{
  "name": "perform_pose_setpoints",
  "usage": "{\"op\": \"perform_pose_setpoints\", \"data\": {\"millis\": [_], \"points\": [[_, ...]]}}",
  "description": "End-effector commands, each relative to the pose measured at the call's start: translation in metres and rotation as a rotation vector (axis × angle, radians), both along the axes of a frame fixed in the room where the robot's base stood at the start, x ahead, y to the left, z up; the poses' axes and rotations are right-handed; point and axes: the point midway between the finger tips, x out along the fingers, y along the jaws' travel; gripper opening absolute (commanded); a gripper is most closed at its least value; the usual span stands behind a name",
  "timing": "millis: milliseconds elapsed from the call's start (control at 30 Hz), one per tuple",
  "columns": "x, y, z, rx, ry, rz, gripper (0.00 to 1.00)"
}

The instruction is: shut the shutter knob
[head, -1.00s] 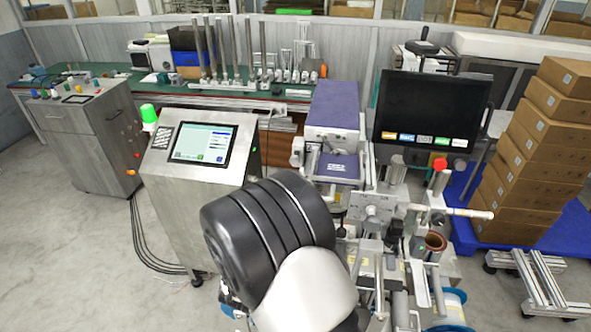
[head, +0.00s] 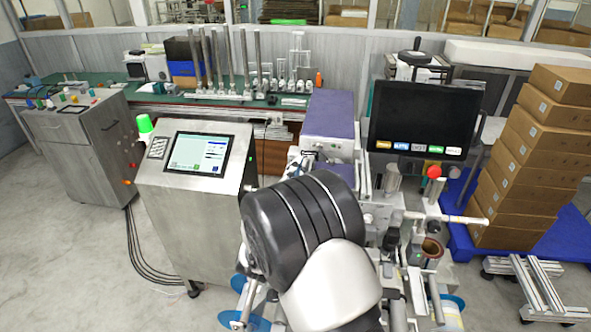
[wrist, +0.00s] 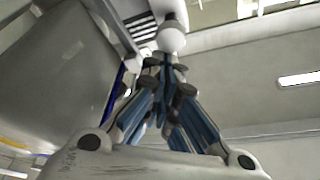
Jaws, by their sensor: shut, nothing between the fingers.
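In the wrist view my gripper (wrist: 165,68) is shut and empty, its blue-sided fingers drawn together. A pale round knob (wrist: 172,40) on a light post shows just beyond the fingertips. I cannot tell whether it touches them, or whether it is the shutter knob. In the head view my dark, ribbed arm link covers the middle of the film machine (head: 383,212) and hides my gripper. A red ball-shaped top (head: 434,172) stands on the machine's right side. No shutter can be made out clearly.
A steel console (head: 205,225) with a lit screen stands left of my arm. A black monitor (head: 422,120) is above the machine. Stacked cartons (head: 535,165) rest on a blue pallet (head: 560,245) at right. Blue reels (head: 245,318) show low beside my arm.

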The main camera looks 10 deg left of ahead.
Motion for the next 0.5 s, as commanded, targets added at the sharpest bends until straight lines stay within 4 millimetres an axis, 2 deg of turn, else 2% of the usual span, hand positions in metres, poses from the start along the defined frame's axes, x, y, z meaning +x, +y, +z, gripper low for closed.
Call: {"op": "perform_pose_setpoints", "data": {"millis": [333,500], "points": [[0.000,0.000,-0.038,-0.001,0.002,-0.001,0.00],[0.000,0.000,-0.042,-0.001,0.003,0.001,0.00]]}}
